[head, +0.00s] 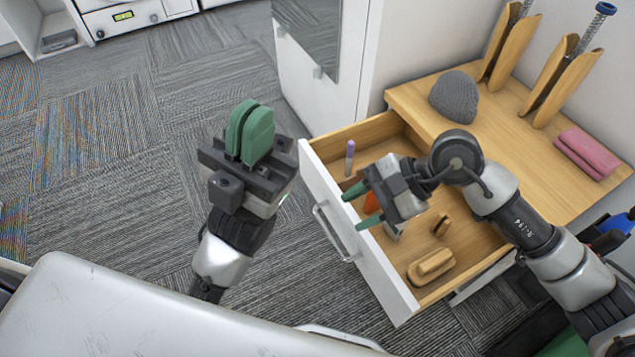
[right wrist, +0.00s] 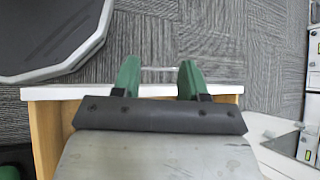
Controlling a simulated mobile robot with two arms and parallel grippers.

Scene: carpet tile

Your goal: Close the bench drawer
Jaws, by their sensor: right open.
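The bench drawer (head: 318,185) is pulled out from the wooden bench (head: 510,130), with a white front and a metal bar handle (head: 333,232). My right gripper (head: 352,208) is open above the drawer, its green fingertips close to the white front's top edge. In the right wrist view the open fingers (right wrist: 158,78) reach over the white front edge (right wrist: 60,92), and part of the handle (right wrist: 160,69) shows between them; contact cannot be told. My left gripper (head: 250,132) is over the carpet left of the drawer, its green fingers close together with nothing seen between them.
The drawer holds a purple marker (head: 350,157), an orange item (head: 371,203) and wooden brushes (head: 432,266). A grey knitted hat (head: 455,97), a pink folded cloth (head: 587,153) and wooden shoe trees (head: 508,45) are on the bench. A white cabinet (head: 365,60) stands behind. Carpet at left is clear.

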